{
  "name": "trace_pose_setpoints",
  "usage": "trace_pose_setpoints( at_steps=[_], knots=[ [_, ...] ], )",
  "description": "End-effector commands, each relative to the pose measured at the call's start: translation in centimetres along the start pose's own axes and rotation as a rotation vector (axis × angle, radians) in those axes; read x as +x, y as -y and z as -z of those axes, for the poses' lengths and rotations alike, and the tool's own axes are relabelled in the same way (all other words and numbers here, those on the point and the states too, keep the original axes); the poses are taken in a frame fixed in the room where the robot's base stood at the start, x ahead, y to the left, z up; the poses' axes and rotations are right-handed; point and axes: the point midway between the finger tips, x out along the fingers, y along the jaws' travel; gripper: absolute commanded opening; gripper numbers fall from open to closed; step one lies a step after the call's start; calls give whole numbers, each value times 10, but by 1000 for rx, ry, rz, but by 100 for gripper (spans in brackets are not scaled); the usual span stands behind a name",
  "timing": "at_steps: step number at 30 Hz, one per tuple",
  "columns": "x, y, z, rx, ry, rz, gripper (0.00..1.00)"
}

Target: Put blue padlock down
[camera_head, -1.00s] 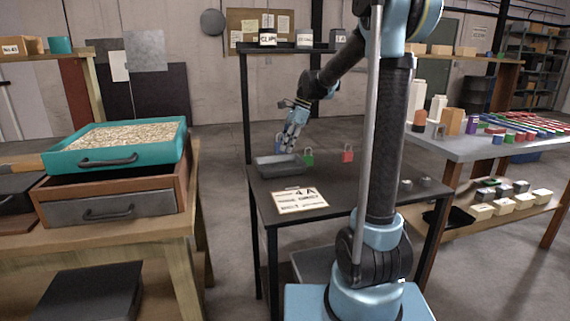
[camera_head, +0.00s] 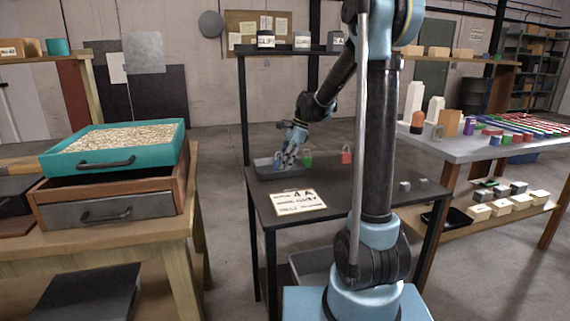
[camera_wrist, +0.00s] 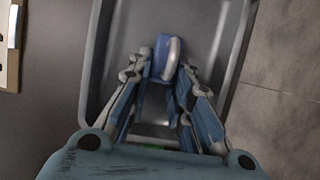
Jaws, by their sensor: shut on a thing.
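The blue padlock (camera_wrist: 159,68) is between my fingertips in the wrist view, its pale shackle showing at its right side. My gripper (camera_wrist: 160,80) is shut on it, over the grey tray (camera_wrist: 96,65). In the head view my gripper (camera_head: 287,160) points down at the tray (camera_head: 283,175) on the dark table, and the padlock (camera_head: 278,158) shows small at the tray. I cannot tell whether the padlock touches the tray floor.
A green padlock (camera_head: 308,161) stands just right of the tray, and a red padlock (camera_head: 346,155) is farther right. A paper sign (camera_head: 298,203) lies on the table (camera_head: 345,195) in front. Two small grey pieces (camera_head: 414,184) sit at the table's right.

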Motion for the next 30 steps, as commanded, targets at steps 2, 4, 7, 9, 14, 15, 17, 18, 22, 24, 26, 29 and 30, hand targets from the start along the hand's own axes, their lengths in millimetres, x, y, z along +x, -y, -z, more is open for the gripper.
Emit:
trace_pose_setpoints(
  at_steps=[2, 4, 7, 9, 14, 15, 17, 18, 22, 24, 26, 29, 30],
  knots=[
    [0, 0, 0, 0, 0, 0, 33],
    [0, 0, 0, 0, 0, 0, 40],
    [0, 0, 0, 0, 0, 0, 40],
    [0, 0, 0, 0, 0, 0, 40],
    [-1, 0, -1, 0, 0, 0, 40],
    [-2, 0, -1, 0, 0, 0, 40],
    [-7, 0, -1, 0, 0, 0, 40],
    [-11, 0, -1, 0, 0, 0, 40],
    [-31, 0, -1, 2, 0, 0, 40],
    [-45, 0, -1, 1, 0, 0, 40],
    [-57, 0, -2, 0, 0, -1, 40],
    [-76, 0, -1, 1, 0, -1, 40],
    [-83, 0, -1, 1, 0, -1, 40]
  ],
)
